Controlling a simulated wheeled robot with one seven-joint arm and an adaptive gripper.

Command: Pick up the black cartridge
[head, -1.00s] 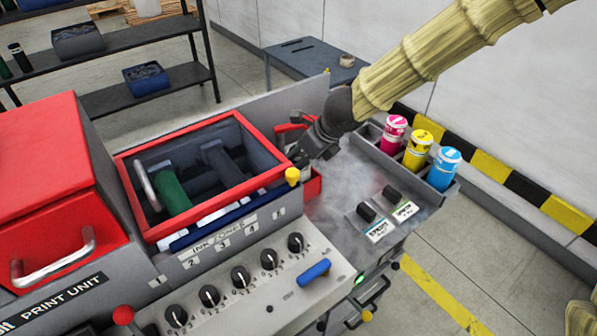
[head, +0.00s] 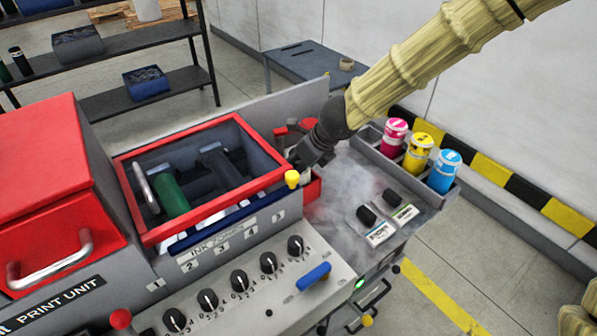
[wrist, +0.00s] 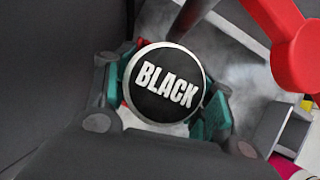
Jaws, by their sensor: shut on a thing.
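The black cartridge (wrist: 168,84) shows end-on in the wrist view, with a round black cap, a pale rim and the word BLACK in white. The fingers of my gripper (wrist: 160,100), with green pads, are closed around it on both sides. In the head view my gripper (head: 312,154) is low beside the right end of the red-framed ink unit. The cartridge is hidden behind my gripper in that view, so I cannot tell whether it touches anything below.
Magenta (head: 392,136), yellow (head: 417,152) and cyan (head: 444,171) cartridges stand in a grey rack at right. A red part (wrist: 295,50) is close to the cartridge. A yellow knob (head: 292,179) stands near my gripper. The smoky grey top (head: 345,180) is partly clear.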

